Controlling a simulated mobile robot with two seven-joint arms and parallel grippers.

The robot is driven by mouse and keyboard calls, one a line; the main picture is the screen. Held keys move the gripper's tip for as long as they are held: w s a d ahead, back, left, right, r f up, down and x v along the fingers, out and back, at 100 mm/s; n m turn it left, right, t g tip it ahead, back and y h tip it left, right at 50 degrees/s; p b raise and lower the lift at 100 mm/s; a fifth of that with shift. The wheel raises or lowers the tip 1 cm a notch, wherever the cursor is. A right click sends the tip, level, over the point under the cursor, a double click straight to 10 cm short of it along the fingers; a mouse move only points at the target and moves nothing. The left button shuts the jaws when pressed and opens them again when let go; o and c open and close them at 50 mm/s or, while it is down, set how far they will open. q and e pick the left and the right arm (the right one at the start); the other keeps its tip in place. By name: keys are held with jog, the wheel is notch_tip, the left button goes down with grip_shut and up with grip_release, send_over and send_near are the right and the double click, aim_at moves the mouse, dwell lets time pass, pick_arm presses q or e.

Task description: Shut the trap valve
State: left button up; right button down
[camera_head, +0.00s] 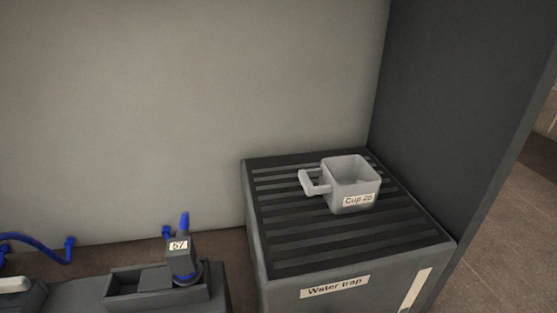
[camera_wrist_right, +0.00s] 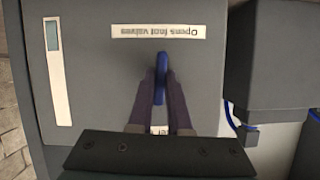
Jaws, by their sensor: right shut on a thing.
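In the right wrist view, my right gripper (camera_wrist_right: 161,88) is shut on a blue lever (camera_wrist_right: 161,63) in front of a grey panel (camera_wrist_right: 90,80). In the head view, the grey box labelled "Water trap" (camera_head: 335,287) stands at the lower right, with a slatted top. The lever does not show there, and neither gripper is in that view.
A translucent cup (camera_head: 350,180) labelled 26 or 28 stands on the slatted top, handle to the left. A dark tray (camera_head: 125,294) and a small grey unit (camera_head: 181,262) labelled 57 with a blue lever are left of the box. A dark wall (camera_head: 450,120) rises on the right.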

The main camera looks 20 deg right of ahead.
jog(key=shift+n+h, duration=0.3)
jog(key=shift+n, duration=0.1)
dwell(0.3)
jog(key=c, duration=0.9)
grip_release()
jog(key=shift+o, duration=0.2)
jog(key=p+v, duration=0.4)
jog(key=v, duration=0.6)
jog(key=shift+w+r, duration=0.1)
